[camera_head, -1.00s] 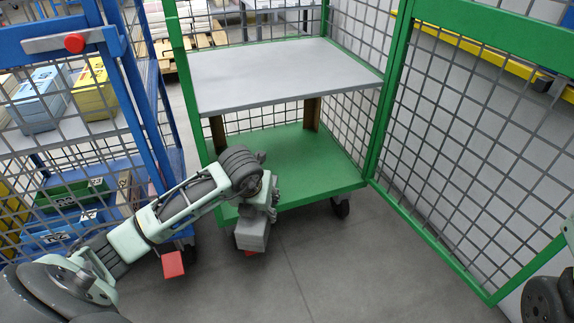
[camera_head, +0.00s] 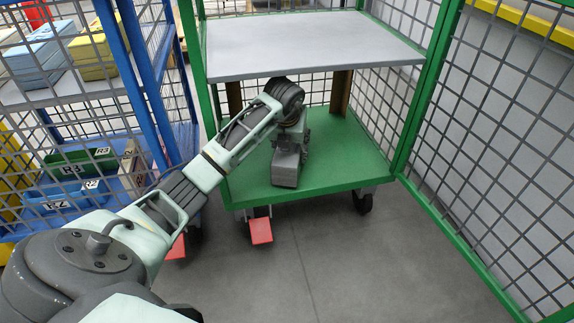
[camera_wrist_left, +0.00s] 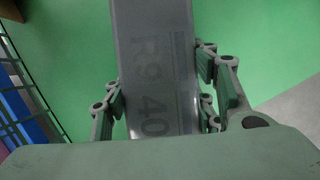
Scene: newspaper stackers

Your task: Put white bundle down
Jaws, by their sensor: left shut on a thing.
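The white bundle (camera_head: 286,171) looks grey in the shade under the upper shelf. Its printed face, marked "R9 40" (camera_wrist_left: 154,60), shows in the left wrist view. My left gripper (camera_head: 291,146) is shut on the bundle, with fingers (camera_wrist_left: 160,98) on both of its sides. I cannot tell whether the bundle's bottom touches the shelf. My right gripper is not in view.
A grey upper shelf (camera_head: 300,47) sits close above my left wrist. A blue cage trolley (camera_head: 146,95) with yellow and blue bundles stands to the left. The green mesh door (camera_head: 500,150) is open at the right. The lower shelf is clear right of the bundle.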

